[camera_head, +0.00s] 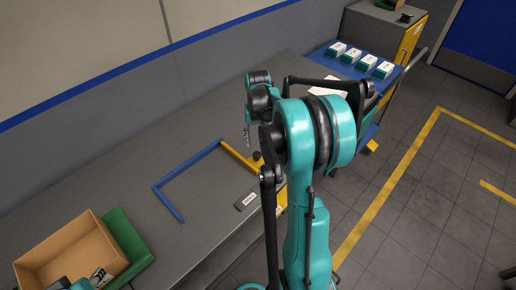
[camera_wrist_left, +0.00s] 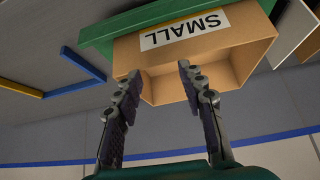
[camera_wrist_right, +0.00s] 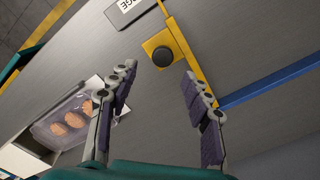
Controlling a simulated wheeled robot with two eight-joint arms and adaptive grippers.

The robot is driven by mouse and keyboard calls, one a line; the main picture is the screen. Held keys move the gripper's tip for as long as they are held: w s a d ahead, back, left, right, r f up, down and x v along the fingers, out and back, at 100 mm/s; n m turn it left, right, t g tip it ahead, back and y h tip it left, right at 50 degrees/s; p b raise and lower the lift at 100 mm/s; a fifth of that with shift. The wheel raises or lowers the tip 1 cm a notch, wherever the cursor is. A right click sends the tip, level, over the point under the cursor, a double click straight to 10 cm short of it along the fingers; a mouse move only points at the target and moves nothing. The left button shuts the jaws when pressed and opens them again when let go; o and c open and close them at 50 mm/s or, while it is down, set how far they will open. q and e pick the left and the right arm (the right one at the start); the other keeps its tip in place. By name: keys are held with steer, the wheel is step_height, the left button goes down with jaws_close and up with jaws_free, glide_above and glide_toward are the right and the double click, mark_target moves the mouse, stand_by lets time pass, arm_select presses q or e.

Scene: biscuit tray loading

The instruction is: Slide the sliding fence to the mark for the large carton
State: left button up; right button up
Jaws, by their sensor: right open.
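The yellow sliding fence (camera_head: 236,154) lies on the table at the end of a blue fixed frame (camera_head: 187,163). Its round black knob (camera_wrist_right: 161,50) stands on a yellow base in the right wrist view. A white plate (camera_wrist_right: 128,8), lettering cut off to "GE", lies beside the fence; it also shows in the head view (camera_head: 246,200). My right gripper (camera_wrist_right: 158,72) is open and empty, with the knob ahead between its fingers, apart from them. My left gripper (camera_wrist_left: 157,75) is open at the rim of a brown carton (camera_wrist_left: 243,45) labelled SMALL.
The carton stands on a green tray (camera_head: 128,238) at the table's left end. A clear pack of biscuits (camera_wrist_right: 65,125) lies near my right gripper. A blue cart (camera_head: 322,54) with several white boxes stands at the far right. The table inside the blue frame is clear.

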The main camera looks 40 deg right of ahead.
step_height(320, 180, up, 6)
steer(key=shift+f, duration=0.1)
stand_by(0.6)
